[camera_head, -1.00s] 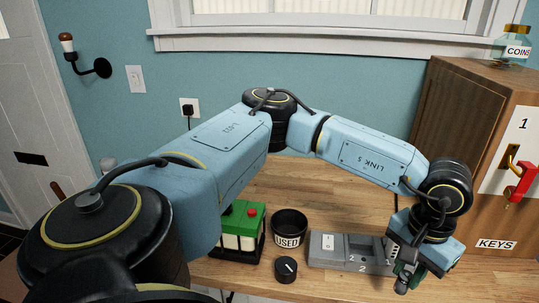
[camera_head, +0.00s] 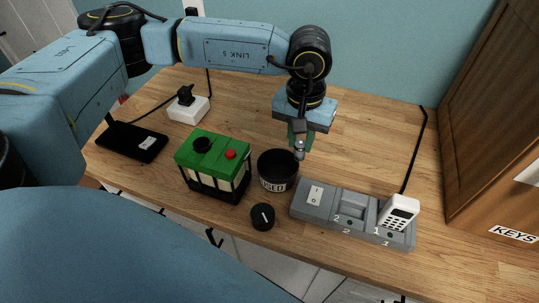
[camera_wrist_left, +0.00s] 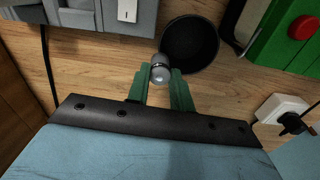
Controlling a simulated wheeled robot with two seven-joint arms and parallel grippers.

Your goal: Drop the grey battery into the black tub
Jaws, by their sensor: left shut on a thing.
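The grey battery (camera_head: 299,149) is held between the fingertips of my left gripper (camera_head: 300,141); it also shows in the left wrist view (camera_wrist_left: 160,69). The black tub (camera_head: 278,178), labelled USED, stands upright on the wooden table. In the head view the battery overlaps the tub's right rear rim. In the left wrist view the battery is at the near edge of the tub (camera_wrist_left: 189,44), overlapping its rim. I cannot tell exactly how high it is above the rim. My right gripper is not in view.
A green-topped box with a red button (camera_head: 213,165) stands left of the tub. A black knob (camera_head: 262,216) is in front. A grey charger base (camera_head: 350,213) with a white handset (camera_head: 398,213) is at right. A wooden cabinet (camera_head: 500,130) stands far right.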

